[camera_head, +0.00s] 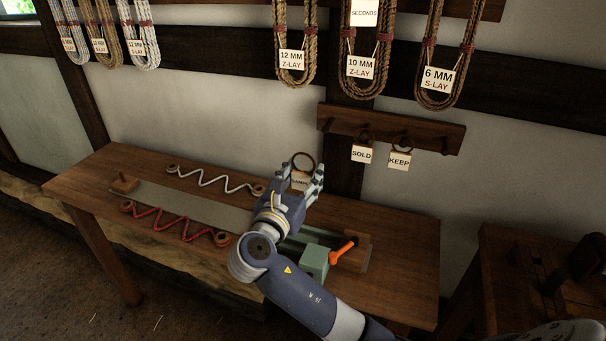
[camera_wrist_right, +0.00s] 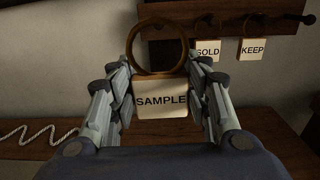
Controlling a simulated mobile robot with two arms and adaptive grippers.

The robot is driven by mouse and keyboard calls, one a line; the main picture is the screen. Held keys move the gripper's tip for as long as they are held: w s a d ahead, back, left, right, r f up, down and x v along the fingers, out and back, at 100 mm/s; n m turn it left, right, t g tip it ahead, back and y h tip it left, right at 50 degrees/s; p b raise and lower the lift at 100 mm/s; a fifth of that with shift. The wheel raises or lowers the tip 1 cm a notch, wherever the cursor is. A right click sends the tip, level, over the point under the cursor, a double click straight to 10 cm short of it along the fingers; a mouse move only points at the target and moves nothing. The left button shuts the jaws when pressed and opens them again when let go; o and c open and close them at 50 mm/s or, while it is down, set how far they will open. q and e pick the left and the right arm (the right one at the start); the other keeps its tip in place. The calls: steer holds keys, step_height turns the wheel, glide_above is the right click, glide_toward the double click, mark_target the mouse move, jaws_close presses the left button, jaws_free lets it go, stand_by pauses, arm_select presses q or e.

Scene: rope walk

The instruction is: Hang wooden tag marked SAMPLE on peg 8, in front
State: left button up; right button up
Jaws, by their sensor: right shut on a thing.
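The wooden SAMPLE tag (camera_head: 300,184) is a small pale square with a large brown ring standing above it. My right gripper (camera_head: 305,176) is shut on it, in front of the wall and above the workbench. In the right wrist view the tag (camera_wrist_right: 162,103) sits upright between the fingers, its lettering facing the camera and its ring (camera_wrist_right: 186,52) clear of them. No peg number is readable, so I cannot tell which peg is 8. The upper rope pegs are cut off or hidden by hanks. My left gripper is not in view.
A small wall rack (camera_head: 390,128) carries a SOLD tag (camera_head: 361,154) and a KEEP tag (camera_head: 400,160). Labelled rope hanks hang above, including 10 MM Z-LAY (camera_head: 360,68) with a SECONDS tag (camera_head: 364,13). The workbench (camera_head: 90,190) holds two zigzag cords and an orange-handled device (camera_head: 315,260).

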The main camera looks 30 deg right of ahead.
steer(key=p+v, duration=0.5)
steer(key=v, duration=0.5)
steer(key=shift+p, duration=0.35)
steer(key=shift+d, duration=0.1)
